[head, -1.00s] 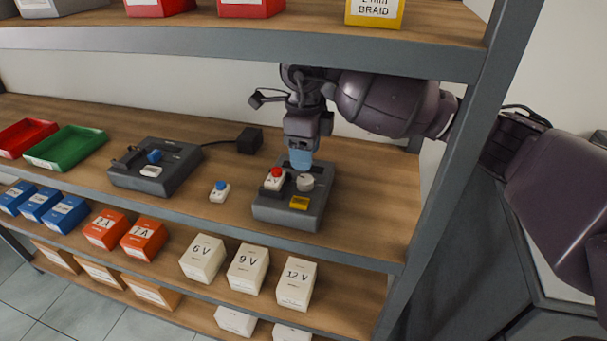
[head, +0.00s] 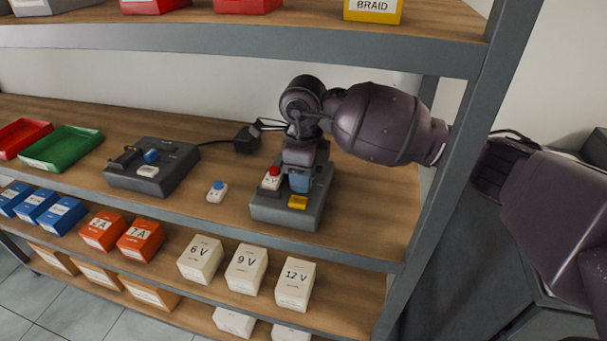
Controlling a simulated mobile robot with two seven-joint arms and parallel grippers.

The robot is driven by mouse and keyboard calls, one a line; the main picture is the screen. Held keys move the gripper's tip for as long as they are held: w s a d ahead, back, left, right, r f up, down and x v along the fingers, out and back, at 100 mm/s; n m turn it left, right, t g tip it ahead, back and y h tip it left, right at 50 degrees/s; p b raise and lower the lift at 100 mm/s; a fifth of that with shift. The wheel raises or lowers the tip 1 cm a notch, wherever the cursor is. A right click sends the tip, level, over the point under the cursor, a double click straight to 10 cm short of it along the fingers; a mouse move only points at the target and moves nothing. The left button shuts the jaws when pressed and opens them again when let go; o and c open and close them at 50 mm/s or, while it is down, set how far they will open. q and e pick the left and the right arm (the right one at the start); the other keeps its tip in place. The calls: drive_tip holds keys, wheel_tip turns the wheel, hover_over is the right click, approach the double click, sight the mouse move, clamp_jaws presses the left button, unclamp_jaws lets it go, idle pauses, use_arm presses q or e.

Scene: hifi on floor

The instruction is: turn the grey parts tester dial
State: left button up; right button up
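The grey parts tester (head: 285,213) stands on the middle shelf at the centre right. It has a red-topped white piece (head: 272,178) at its left and a yellow part (head: 298,202) at its front. My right gripper (head: 299,183) reaches down over the tester, its blue fingertips low at the spot of the dial. The gripper hides the dial, so I cannot tell whether the fingers touch it or are around it. The gap between the fingers does not show. My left gripper is out of view.
A second grey device (head: 170,180) with a blue knob stands to the left. A small blue-topped white piece (head: 217,191) lies between the two. A black adapter (head: 247,139) sits behind. The shelf above (head: 240,42) and the right post (head: 455,170) frame my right arm.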

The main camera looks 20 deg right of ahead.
drive_tip(key=shift+c, duration=0.7)
drive_tip(key=shift+r+m+p, duration=0.25)
drive_tip(key=shift+m+p, duration=0.5)
drive_tip(key=shift+m, duration=0.25)
drive_tip(key=shift+m+p, duration=0.75)
drive_tip(key=shift+m, duration=0.45)
drive_tip(key=shift+m+p, duration=0.6)
drive_tip(key=shift+m, duration=0.5)
drive_tip(key=shift+f+m+p, duration=0.1)
drive_tip(key=shift+m+p, duration=0.2)
drive_tip(key=shift+m, duration=0.3)
drive_tip(key=shift+f+m, duration=0.1)
drive_tip(key=shift+m, duration=0.5)
